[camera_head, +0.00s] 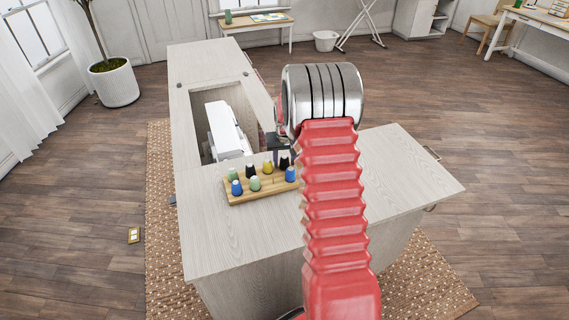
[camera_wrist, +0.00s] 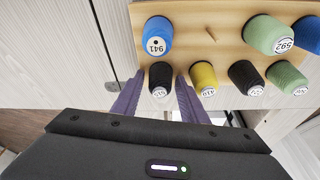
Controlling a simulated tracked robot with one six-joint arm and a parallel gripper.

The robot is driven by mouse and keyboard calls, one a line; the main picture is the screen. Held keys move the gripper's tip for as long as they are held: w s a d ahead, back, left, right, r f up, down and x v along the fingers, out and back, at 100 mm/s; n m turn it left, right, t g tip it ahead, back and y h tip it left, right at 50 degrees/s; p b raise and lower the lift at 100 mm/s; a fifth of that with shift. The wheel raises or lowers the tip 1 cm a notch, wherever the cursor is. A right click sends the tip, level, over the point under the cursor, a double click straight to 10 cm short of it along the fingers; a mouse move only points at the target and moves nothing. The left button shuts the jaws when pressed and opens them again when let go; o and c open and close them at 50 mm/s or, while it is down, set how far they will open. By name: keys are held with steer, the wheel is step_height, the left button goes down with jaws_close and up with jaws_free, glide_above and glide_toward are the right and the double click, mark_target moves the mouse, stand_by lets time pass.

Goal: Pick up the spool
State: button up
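Several thread spools stand on a wooden rack (camera_head: 246,199). In the wrist view, a black spool (camera_wrist: 160,79) stands between the two purple fingers of my gripper (camera_wrist: 160,76). The fingers are open, with a small gap on each side of it. The same black spool shows in the head view (camera_head: 284,162), right beside my dark gripper. Near it are a blue spool marked 941 (camera_wrist: 158,32), a yellow spool (camera_wrist: 203,77) and another black spool (camera_wrist: 244,75). Light green spools (camera_wrist: 267,35) (camera_wrist: 287,77) and a second blue spool (camera_head: 236,187) stand farther along.
An empty peg (camera_wrist: 211,33) stands on the rack beside the blue spool. Behind the rack, a white sewing machine (camera_head: 226,131) sits in the cabinet opening. The pale cabinet top (camera_head: 255,235) is clear in front. My red arm covers part of it.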

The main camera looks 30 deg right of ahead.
mark_target(284, 159)
steer(key=c, duration=0.8)
step_height(284, 159, up, 10)
stand_by(0.7)
stand_by(0.4)
steer(key=s+a+n, duration=0.1)
steer(key=s+a, duration=0.1)
steer(key=a, duration=0.8)
steer(key=s+a+n+y, duration=0.1)
steer(key=s+a+n, duration=0.1)
steer(key=a, duration=0.8)
steer(key=s+a+n, duration=0.2)
steer(key=a, duration=0.8)
steer(key=shift+s+a+f, duration=0.15)
steer(key=shift+a+f, duration=0.05)
steer(key=shift+f, duration=0.05)
